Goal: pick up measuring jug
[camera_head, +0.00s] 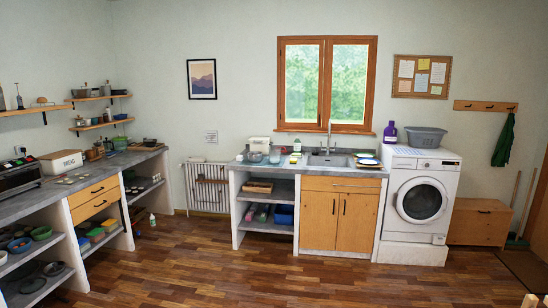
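A small clear or bluish vessel (275,157) stands on the sink counter, left of the sink, and may be the measuring jug. It is too small in the picture to be sure. A glassy bowl-like thing (254,157) stands just left of it. Neither of my grippers is in view. The counter is across the room, with open floor before it.
The sink counter (269,168) has a wooden cabinet (338,214) below it. A white washing machine (421,203) stands to its right. A long masonry counter (105,172) runs along the left wall. The wooden floor (230,265) is clear in the middle.

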